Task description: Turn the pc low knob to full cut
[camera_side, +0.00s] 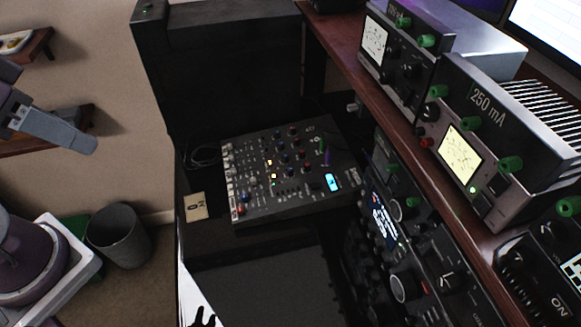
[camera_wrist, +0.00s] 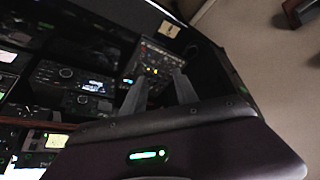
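A small black mixer (camera_side: 245,208) with rows of red, blue and dark knobs, lit yellow buttons and a small blue display lies on the desk in the side view. Its labels are too small to read, so I cannot tell which knob is the pc low knob. The mixer also shows in the wrist view (camera_wrist: 152,58), beyond my fingertips. My gripper (camera_wrist: 158,84) shows two grey fingers with a gap between them, open and empty. In the side view part of my gripper (camera_side: 55,128) is at the far left, well away from the mixer.
A radio stack (camera_side: 405,245) stands right of the mixer. A wooden shelf (camera_side: 385,95) above it carries meter units (camera_side: 470,140) with green knobs. A yellowish note (camera_side: 195,207) lies left of the mixer. A grey bin (camera_side: 120,238) stands on the floor.

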